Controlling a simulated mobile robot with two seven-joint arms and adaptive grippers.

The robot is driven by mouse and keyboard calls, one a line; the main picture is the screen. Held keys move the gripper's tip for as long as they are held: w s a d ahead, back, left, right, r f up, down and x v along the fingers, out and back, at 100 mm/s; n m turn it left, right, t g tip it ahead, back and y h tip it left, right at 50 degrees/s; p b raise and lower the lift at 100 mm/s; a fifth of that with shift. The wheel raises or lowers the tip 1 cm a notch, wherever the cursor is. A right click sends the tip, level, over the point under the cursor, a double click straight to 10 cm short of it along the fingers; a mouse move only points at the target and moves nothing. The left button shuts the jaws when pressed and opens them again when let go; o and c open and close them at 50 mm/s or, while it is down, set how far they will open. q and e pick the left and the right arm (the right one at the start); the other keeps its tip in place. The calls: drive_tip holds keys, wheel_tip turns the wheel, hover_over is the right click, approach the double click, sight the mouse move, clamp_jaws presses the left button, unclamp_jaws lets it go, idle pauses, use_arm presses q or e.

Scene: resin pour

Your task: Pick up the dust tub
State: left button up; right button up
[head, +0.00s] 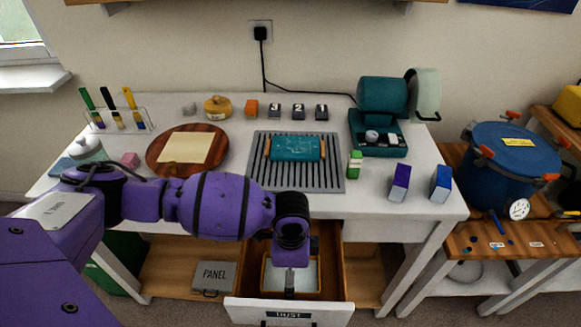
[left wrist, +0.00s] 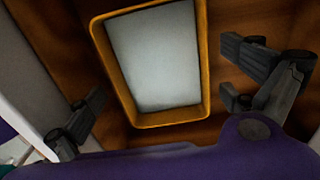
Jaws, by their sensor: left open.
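The dust tub (head: 265,274) is a shallow rectangular tub with a yellow-brown rim and a pale grey inside. It sits in the open wooden drawer (head: 290,312), whose front label appears to read DUST. In the left wrist view the tub (left wrist: 170,117) fills the upper middle. My left gripper (head: 290,284) points down over the tub and hides part of it. In the left wrist view its open fingers (left wrist: 163,85) show on either side of the tub, with nothing between them; whether they touch it I cannot tell. My right gripper is not in view.
The drawer walls stand close around the tub. A box marked PANEL (head: 213,277) lies on the lower shelf to the left. The white tabletop (head: 237,140) above holds a grey slatted mat (head: 258,180), a round wooden board (head: 219,150) and several small blocks.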

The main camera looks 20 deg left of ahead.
use_arm(q)
drive_tip(key=shift+f, duration=0.95)
drive_tip(key=c, duration=1.1)
drive_tip(key=shift+r, duration=0.15)
